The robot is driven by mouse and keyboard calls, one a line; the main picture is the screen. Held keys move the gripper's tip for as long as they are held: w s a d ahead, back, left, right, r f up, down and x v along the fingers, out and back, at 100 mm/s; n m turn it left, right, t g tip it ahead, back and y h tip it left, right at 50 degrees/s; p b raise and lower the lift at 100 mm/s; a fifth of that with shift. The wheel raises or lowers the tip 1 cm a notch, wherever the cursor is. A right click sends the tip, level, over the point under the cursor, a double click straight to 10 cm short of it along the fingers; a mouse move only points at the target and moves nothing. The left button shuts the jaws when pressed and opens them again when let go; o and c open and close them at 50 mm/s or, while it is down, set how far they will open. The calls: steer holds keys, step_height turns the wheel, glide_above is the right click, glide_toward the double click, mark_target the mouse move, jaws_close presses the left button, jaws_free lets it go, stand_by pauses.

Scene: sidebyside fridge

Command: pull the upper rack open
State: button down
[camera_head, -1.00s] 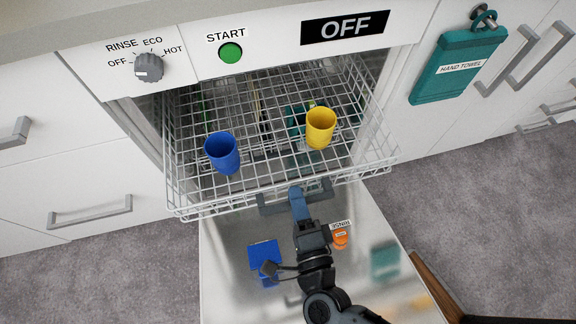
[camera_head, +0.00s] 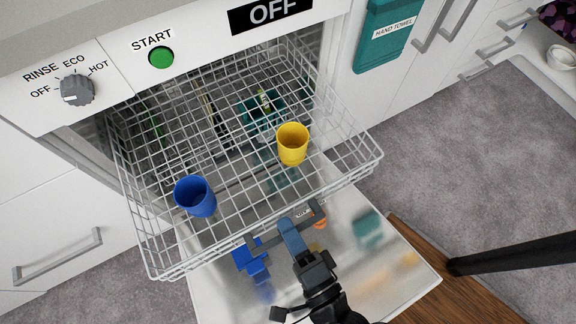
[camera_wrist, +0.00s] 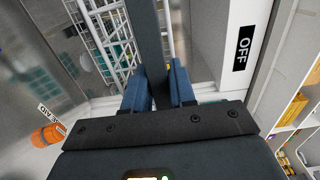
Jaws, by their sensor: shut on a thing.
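The upper rack (camera_head: 232,160), a white wire basket, stands well out of the dishwasher above the lowered door (camera_head: 405,275). A blue cup (camera_head: 195,196) and a yellow cup (camera_head: 292,144) stand in it. My gripper (camera_head: 288,226) is at the rack's front, with its blue fingers shut on the dark grey rack handle (camera_head: 262,242). In the wrist view, the handle (camera_wrist: 147,35) runs as a dark bar between the two fingers of my gripper (camera_wrist: 160,82). The fingers hide the handle's middle part.
Under the rack, a blue item (camera_head: 250,258) shows near the door. The control panel has a dial (camera_head: 77,90), a green START button (camera_head: 161,57) and an OFF display (camera_head: 270,12). A teal hand towel (camera_head: 383,35) hangs at right. Grey floor (camera_head: 450,150) lies open at right.

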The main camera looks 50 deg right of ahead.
steer(key=c, duration=1)
jaws_free()
steer(key=v, duration=0.8)
steer(key=shift+w+d, duration=0.1)
steer(key=s+d+r+n+g+y, duration=0.1)
steer(key=s+d+r+n+y, duration=0.15)
steer(key=d+r+n, duration=0.6)
steer(key=s+d+r+n+g+y, duration=0.1)
steer(key=d+r+n+y, duration=0.2)
steer(key=r+n, duration=0.9)
steer(key=shift+n, duration=0.55)
step_height(320, 180, up, 14)
steer(key=p, duration=1.5)
steer(key=shift+d+r+p, duration=0.2)
steer(key=shift+p, duration=0.2)
